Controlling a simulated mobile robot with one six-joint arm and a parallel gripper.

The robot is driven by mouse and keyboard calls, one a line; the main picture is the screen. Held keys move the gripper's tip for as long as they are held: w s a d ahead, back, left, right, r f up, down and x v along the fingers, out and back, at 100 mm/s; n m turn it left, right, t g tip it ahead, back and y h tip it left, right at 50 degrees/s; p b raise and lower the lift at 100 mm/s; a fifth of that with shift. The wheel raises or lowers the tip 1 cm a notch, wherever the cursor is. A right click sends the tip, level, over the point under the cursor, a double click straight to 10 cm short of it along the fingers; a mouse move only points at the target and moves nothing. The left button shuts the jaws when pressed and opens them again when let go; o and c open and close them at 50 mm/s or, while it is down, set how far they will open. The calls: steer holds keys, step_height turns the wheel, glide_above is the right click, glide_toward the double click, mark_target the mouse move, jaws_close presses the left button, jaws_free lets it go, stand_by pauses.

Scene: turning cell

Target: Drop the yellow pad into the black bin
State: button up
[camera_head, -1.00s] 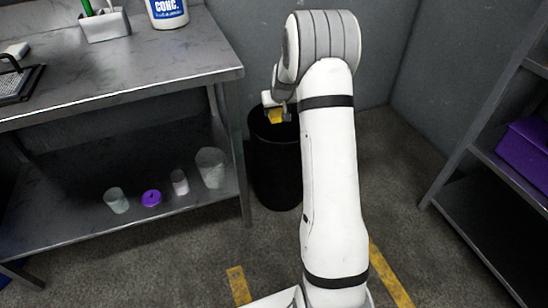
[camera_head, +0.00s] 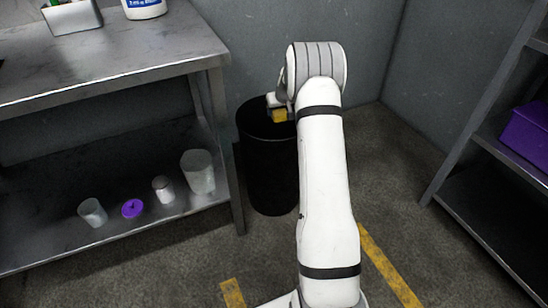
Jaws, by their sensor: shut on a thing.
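The yellow pad (camera_head: 279,116) shows as a small yellow block at the end of my arm. My gripper (camera_head: 280,108) is shut on it and holds it over the open top of the black bin (camera_head: 268,170). The bin is a tall round container standing on the floor to the right of the metal table. Part of the bin's right side and rim is hidden behind my arm. The fingers are small and partly hidden by the wrist. I cannot tell the pad's exact height above the rim.
A metal table (camera_head: 120,65) stands at left, its lower shelf holding cups (camera_head: 198,172) and a purple item (camera_head: 132,208). At right is a shelf rack (camera_head: 480,135) with a purple bin (camera_head: 528,140). Floor between is clear, with yellow stripes (camera_head: 390,265).

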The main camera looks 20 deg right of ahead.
steer(key=shift+f, duration=0.55)
steer(key=o, duration=1)
steer(key=shift+o, duration=0.2)
steer(key=p+v, duration=0.2)
steer(key=v, duration=0.6)
